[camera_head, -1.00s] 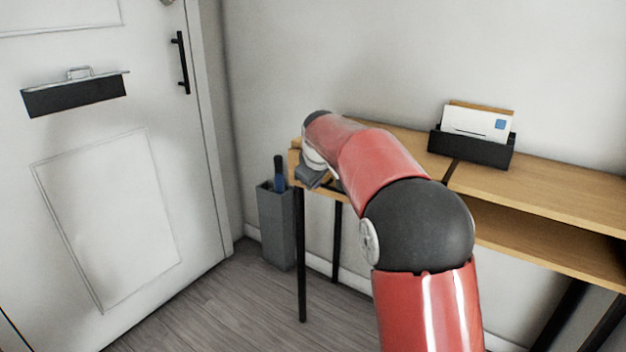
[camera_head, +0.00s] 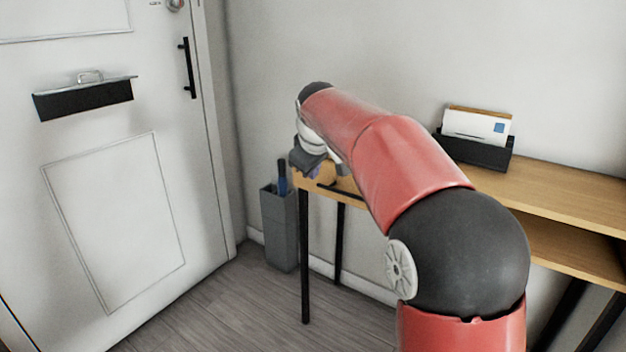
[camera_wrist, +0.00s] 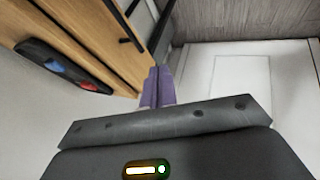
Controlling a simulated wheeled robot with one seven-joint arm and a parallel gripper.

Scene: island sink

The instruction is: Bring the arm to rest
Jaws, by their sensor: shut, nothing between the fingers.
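My arm (camera_head: 400,165) is red with a dark elbow and reaches from the lower right toward the left end of a wooden console table. My gripper (camera_wrist: 158,76) shows in the wrist view as two purple fingers set together, with nothing between them. In the head view only a small part of the gripper (camera_head: 314,172) shows, at the table's left end, partly hidden by the wrist. I cannot tell from that view whether it touches the table.
The wooden table (camera_head: 560,190) stands along the wall, with a black letter holder (camera_head: 475,151) on top. A grey umbrella stand (camera_head: 279,230) is beside its left leg. A white door (camera_head: 120,220) is at left. The floor (camera_head: 240,310) before it is clear.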

